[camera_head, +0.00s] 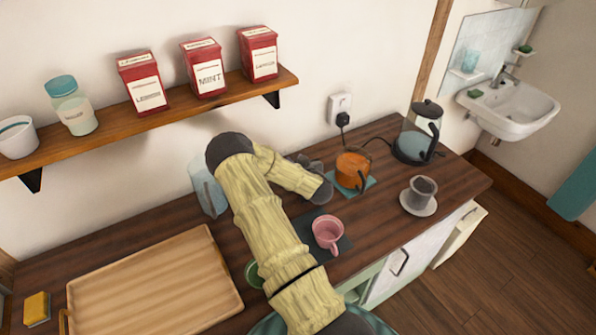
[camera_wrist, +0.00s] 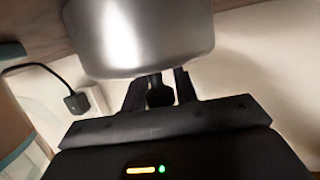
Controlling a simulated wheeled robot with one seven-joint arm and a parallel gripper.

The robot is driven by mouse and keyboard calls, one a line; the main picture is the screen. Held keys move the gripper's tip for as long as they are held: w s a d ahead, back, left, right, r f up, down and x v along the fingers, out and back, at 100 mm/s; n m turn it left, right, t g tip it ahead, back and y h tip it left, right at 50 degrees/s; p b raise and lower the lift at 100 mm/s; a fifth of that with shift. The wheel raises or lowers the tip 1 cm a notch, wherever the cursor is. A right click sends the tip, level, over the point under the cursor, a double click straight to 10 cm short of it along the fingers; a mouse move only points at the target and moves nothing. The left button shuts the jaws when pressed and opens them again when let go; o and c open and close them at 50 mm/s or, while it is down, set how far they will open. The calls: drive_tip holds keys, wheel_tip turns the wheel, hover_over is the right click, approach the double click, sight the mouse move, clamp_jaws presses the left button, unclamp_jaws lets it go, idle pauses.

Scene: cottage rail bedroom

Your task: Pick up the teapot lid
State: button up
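A silvery, round-edged thing with a small dark knob fills the top middle of the wrist view; I take it for the teapot lid (camera_wrist: 140,38). My gripper (camera_wrist: 160,88) has its two dark fingers on either side of the knob and looks shut on it. The top of the lid is cut off, so I cannot tell whether it touches anything. In the head view my arm hides most of the gripper, near a dark grey shape left of the teapot. The orange teapot (camera_head: 350,170) with a black handle stands on a teal mat.
A pink cup (camera_head: 327,233) stands on a dark mat, close to my arm. A glass kettle (camera_head: 415,137) and a grey cup on a saucer (camera_head: 418,207) stand to the right. A wooden tray (camera_head: 155,285) lies left. A shelf (camera_head: 195,105) with tins runs above.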

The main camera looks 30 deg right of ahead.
clamp_jaws()
wheel_tip(320, 180, up, 10)
drive_tip(key=b, duration=0.1)
idle(0.5)
idle(0.5)
